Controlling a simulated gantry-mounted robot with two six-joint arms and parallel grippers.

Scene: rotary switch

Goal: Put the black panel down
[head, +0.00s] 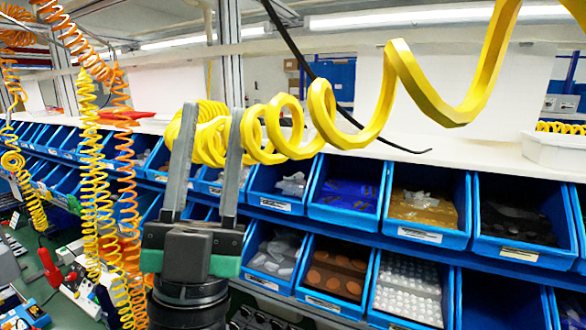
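My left gripper (212,108) stands upright left of the middle of the head view, its two long grey fingers pointing up. The fingers are apart and nothing shows held between them; only the background is seen through the gap. I cannot make out a black panel or a rotary switch anywhere in this view. My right gripper is out of view.
Behind are rows of blue bins (346,188) with small parts, under a white shelf (460,152). A yellow coiled hose (325,112) crosses the upper part, and orange and yellow coils hang at left. A thin black cable (322,82) runs diagonally.

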